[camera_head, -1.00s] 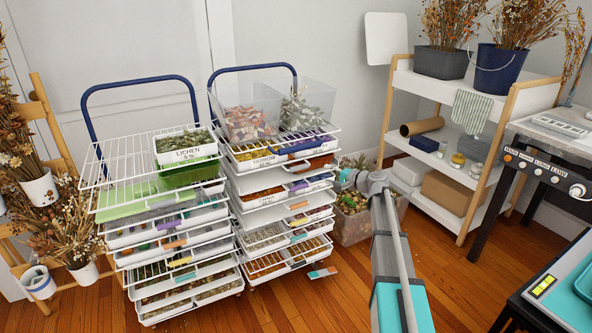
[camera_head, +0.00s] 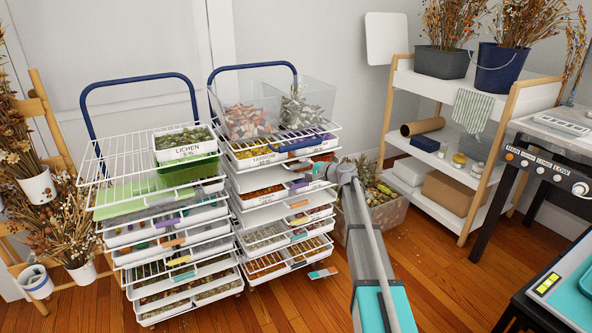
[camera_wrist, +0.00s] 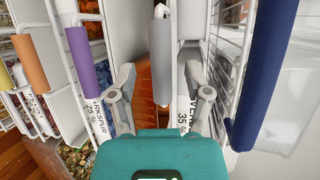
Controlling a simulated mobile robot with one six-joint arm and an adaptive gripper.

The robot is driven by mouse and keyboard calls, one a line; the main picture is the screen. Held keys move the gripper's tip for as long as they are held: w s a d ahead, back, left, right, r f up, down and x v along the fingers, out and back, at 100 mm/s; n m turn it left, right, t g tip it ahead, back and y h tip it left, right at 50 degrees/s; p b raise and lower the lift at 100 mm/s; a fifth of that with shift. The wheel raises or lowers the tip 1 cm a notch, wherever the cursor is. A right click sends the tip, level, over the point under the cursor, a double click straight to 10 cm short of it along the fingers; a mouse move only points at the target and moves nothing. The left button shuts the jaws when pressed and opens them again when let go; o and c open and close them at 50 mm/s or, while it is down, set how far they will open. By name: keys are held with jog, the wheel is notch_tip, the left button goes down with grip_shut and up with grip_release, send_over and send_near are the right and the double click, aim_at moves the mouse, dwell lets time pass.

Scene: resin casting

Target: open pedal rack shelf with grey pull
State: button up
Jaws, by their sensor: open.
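In the wrist view, the grey pull (camera_wrist: 161,62) is a long grey bar on the front of a white shelf of the pedal rack. My gripper (camera_wrist: 160,74) is open, with one finger on each side of this pull; I see gaps between fingers and pull. The shelf with the purple pull (camera_wrist: 82,58) lies to the left and the blue pull (camera_wrist: 265,75) to the right. In the head view, my gripper (camera_head: 320,170) is at the upper right front of the right rack (camera_head: 262,200) and largely hides the grey pull there.
The left rack (camera_head: 120,173) stands beside it, with several pulls and a lichen tray (camera_head: 187,152) on top. A clear bin (camera_head: 380,215) stands on the floor behind my arm. A white shelf unit (camera_head: 420,72) stands at the right. The wooden floor (camera_head: 290,310) in front is clear.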

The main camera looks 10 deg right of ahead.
jog(key=shift+x, duration=1.1)
